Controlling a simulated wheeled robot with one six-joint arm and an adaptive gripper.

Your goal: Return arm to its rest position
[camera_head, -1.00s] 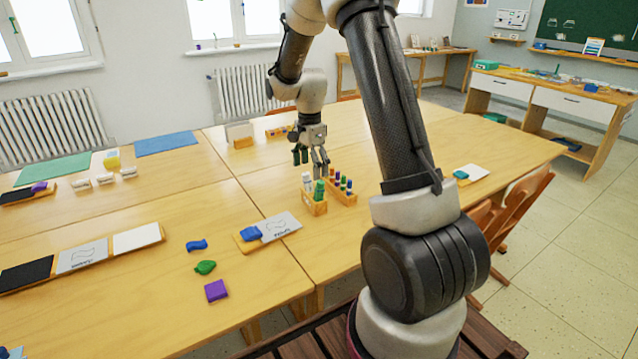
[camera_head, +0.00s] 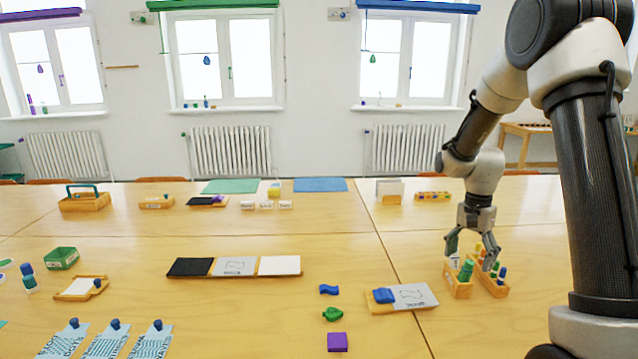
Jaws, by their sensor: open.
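My gripper (camera_head: 470,247) is at the right of the table, pointing down, with its two fingers spread apart. It is just above two small wooden holders and seems to hold nothing. The left holder (camera_head: 459,288) carries a green-capped piece (camera_head: 466,270) and a whitish piece. The right holder (camera_head: 492,285) carries several coloured pegs. The fingers overlap the tops of these pieces in the picture, so I cannot tell whether they touch. My arm reaches in from the right edge, bent over the table.
The wooden table (camera_head: 220,335) spreads widely to the left. A tray with a blue block (camera_head: 384,296) lies left of the holders. A blue piece (camera_head: 329,289), green piece (camera_head: 333,314) and purple square (camera_head: 337,342) lie nearby. A three-panel board (camera_head: 235,267) is further left. Windows and radiators line the back wall.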

